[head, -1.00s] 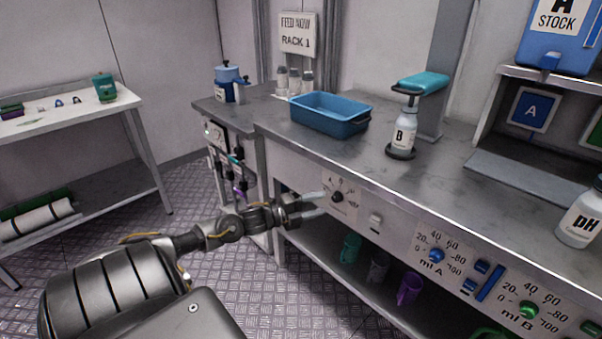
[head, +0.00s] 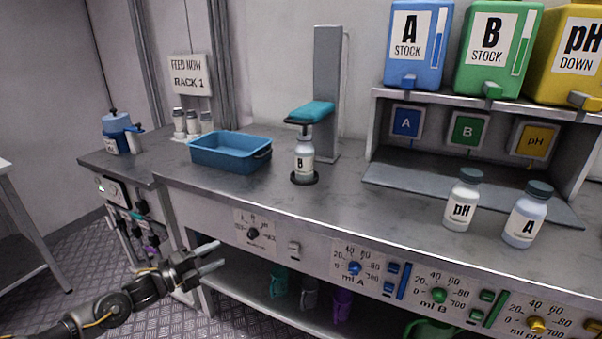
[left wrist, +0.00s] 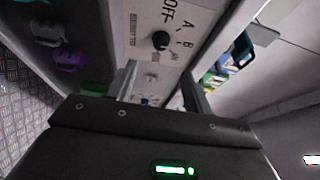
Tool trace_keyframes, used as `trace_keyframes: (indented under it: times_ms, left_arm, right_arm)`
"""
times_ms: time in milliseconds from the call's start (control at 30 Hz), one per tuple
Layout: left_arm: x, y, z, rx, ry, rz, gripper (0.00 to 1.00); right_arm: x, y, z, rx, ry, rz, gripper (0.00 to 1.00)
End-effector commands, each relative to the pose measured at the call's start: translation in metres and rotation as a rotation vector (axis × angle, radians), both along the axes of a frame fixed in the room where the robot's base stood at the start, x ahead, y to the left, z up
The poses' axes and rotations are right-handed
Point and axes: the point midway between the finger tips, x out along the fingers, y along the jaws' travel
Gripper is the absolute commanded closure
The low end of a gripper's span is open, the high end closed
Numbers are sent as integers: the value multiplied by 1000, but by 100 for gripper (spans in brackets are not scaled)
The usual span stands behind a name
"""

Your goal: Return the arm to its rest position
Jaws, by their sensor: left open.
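My left arm reaches in from the lower left in the head view. Its gripper (head: 212,257) is open and empty, in front of the bench's front panel, below and left of the selector knob (head: 253,234). In the left wrist view the two fingers (left wrist: 160,85) are spread with nothing between them, and the selector knob (left wrist: 160,40) with its OFF, A and B marks lies beyond them. The fingers look apart from the knob, though the exact gap is hard to tell. My right gripper is in neither view.
The bench (head: 330,200) carries a blue tray (head: 228,153), bottle B (head: 304,158) under a teal-topped stand, a pH bottle (head: 461,203) and bottle A (head: 525,218). Coloured cups (head: 342,305) stand on the lower shelf. Open floor (head: 60,255) lies at the left.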

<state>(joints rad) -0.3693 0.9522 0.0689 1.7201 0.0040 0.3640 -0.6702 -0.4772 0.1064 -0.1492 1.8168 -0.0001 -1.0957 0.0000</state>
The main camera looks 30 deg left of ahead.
Motion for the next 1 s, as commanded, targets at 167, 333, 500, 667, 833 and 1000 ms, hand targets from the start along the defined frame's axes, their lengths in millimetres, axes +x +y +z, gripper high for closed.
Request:
trace_keyframes:
  times_ms: [167, 333, 500, 667, 833, 1000]
  left_arm:
    - [1, 1, -1, -18, 14, 8, 49]
    - [8, 30, -27, -95, 177, 186, 49]
    - [-28, 42, -130, -346, 502, 573, 49]
    - [-99, -2, -230, -581, 791, 898, 49]
    - [-171, -83, -298, -750, 1047, 1127, 49]
    - [-214, -160, -325, -845, 1218, 1217, 49]
  right_arm:
    - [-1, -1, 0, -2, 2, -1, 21]
    - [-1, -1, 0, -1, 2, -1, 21]
    - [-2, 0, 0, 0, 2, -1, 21]
    - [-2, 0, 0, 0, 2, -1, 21]
    - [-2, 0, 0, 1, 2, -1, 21]
    - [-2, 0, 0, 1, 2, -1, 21]
